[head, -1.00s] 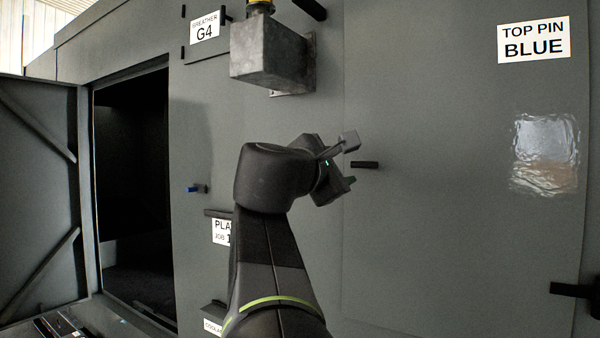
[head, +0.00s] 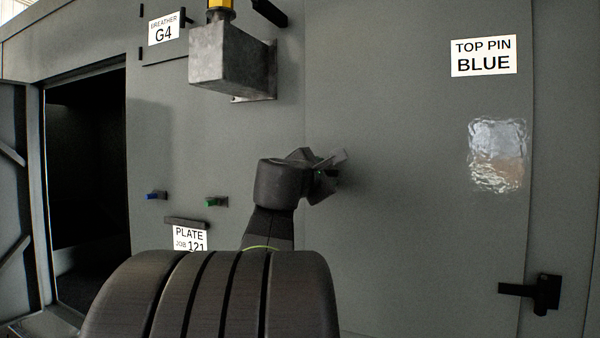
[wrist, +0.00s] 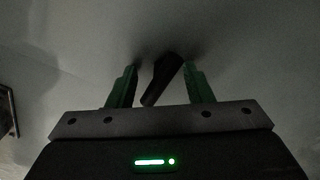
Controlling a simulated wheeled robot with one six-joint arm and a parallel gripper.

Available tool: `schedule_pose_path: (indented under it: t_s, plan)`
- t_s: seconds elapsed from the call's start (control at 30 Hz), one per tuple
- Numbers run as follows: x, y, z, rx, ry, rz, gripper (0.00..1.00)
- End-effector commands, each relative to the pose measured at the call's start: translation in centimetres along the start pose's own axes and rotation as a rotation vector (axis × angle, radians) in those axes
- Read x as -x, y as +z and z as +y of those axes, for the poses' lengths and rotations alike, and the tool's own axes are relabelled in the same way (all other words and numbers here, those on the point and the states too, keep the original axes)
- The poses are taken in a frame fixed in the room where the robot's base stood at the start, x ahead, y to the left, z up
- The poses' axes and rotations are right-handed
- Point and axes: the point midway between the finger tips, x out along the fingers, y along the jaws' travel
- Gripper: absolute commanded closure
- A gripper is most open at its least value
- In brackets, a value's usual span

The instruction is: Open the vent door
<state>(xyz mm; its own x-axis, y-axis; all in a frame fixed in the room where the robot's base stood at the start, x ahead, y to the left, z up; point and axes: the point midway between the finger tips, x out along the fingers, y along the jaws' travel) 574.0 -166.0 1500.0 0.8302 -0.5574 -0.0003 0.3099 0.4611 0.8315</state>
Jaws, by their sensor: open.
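A wide grey panel (head: 410,220) stands to the right of a vertical seam; no label reading "vent" is legible. My gripper (head: 338,170) is at this panel's left part in the head view. In the wrist view, its two green fingers are apart, and a dark bar-like handle (wrist: 162,80) stands between them. The handle is tilted and sticks out from the grey surface. Gaps show on both sides of it, so the fingers do not visibly grip it. In the head view, my gripper hides this handle.
A metal box (head: 232,65) juts from the wall above my arm. A blue knob (head: 156,195), a green knob (head: 215,202) and a plate label (head: 190,238) are to the left. A black latch (head: 545,293) is at lower right. A dark opening (head: 88,150) is at far left.

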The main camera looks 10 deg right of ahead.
Motion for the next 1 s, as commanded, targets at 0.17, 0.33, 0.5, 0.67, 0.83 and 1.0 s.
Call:
schedule_pose_path:
  t_s: [0.17,0.33,0.5,0.67,0.83,1.0]
  plan:
    - [-0.02,0.0,-0.01,0.0,0.0,0.0,0.54]
    - [0.0,0.0,-0.01,0.0,0.0,0.0,0.79]
    - [0.01,0.0,-0.01,0.0,0.0,0.0,1.0]
    - [0.01,-0.01,-0.01,0.0,0.0,0.0,1.0]
    - [0.01,0.01,0.0,0.015,0.0,0.0,1.0]
    - [0.01,0.04,0.03,0.074,-0.001,0.0,1.0]
